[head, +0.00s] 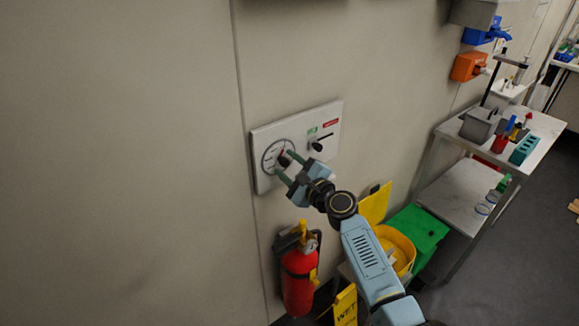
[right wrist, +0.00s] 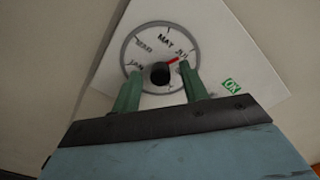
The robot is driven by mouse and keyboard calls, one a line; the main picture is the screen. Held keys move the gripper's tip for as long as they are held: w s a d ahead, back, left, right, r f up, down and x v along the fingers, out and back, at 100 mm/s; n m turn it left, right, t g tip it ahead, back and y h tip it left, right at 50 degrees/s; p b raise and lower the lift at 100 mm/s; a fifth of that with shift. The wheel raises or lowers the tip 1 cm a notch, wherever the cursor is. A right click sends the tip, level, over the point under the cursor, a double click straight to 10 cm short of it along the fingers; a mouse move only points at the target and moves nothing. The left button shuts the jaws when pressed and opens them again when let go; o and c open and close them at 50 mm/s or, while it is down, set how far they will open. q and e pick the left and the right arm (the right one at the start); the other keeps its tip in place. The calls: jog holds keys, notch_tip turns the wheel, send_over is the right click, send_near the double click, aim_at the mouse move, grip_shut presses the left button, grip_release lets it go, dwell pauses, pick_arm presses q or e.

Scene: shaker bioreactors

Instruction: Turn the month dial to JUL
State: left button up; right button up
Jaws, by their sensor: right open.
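A round month dial (head: 272,157) sits on a white wall panel (head: 264,183). In the right wrist view the dial (right wrist: 147,42) shows JAN, MAR, MAY and JUL, and other labels are hidden or unreadable. Its black centre knob (right wrist: 160,74) has a red pointer (right wrist: 174,60) aimed up and right, at or very near JUL. My right gripper (head: 286,167) is at the dial. In the right wrist view its green fingers (right wrist: 160,86) are open, one on each side of the knob, with visible gaps. My left gripper is not in view.
A black lever (head: 318,145) and a green OK label (right wrist: 231,85) are on the panel, right of the dial. A red fire extinguisher (head: 299,277) hangs below. A yellow bucket (head: 400,250), green box (head: 418,232) and steel table (head: 545,128) stand at right.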

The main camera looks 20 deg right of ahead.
jog(key=shift+s, duration=0.1)
jog(key=v, duration=1.3)
jog(key=shift+s, duration=0.1)
